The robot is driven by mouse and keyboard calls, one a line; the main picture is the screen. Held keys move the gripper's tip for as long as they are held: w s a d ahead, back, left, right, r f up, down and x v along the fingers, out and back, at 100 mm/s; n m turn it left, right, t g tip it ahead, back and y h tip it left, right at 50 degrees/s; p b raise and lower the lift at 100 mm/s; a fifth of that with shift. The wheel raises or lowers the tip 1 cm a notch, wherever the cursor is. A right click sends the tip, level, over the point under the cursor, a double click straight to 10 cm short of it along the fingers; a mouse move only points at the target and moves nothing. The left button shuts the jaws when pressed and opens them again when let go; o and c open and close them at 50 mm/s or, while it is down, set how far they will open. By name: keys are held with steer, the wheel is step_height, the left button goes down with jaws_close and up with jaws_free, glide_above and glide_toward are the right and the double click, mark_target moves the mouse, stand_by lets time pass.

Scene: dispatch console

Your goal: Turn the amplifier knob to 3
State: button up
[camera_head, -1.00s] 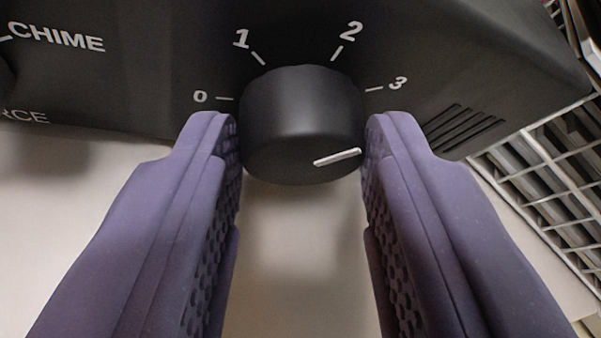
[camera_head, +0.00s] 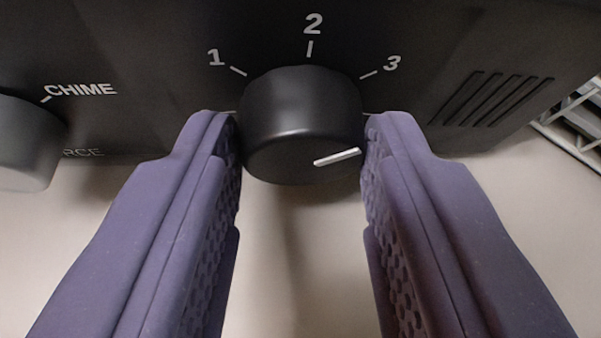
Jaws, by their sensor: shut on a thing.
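The amplifier knob (camera_head: 300,115) is a round black knob on a black panel, seen from the front and a little below. Its white pointer line (camera_head: 337,157) points to the right and slightly up, lower in the picture than the mark beside the 3 (camera_head: 392,62). The oblique view leaves the exact alignment hard to read. The 2 (camera_head: 313,24) is above the knob and the 1 (camera_head: 213,57) at upper left. My gripper (camera_head: 302,125) is shut on the knob, one purple finger on each side. The fingers hide the lower parts of the scale.
A second knob (camera_head: 25,145), grey, is at the left edge near the word CHIME (camera_head: 82,90). Vent slots (camera_head: 495,98) are right of the scale. A white wire rack (camera_head: 575,125) is at the far right. The pale surface below the panel is clear.

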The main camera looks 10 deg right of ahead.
steer(key=o, duration=1)
steer(key=shift+f, duration=0.1)
steer(key=shift+o, duration=0.2)
steer(key=p+v, duration=0.1)
steer(key=v, duration=0.7)
steer(key=shift+p, duration=0.35)
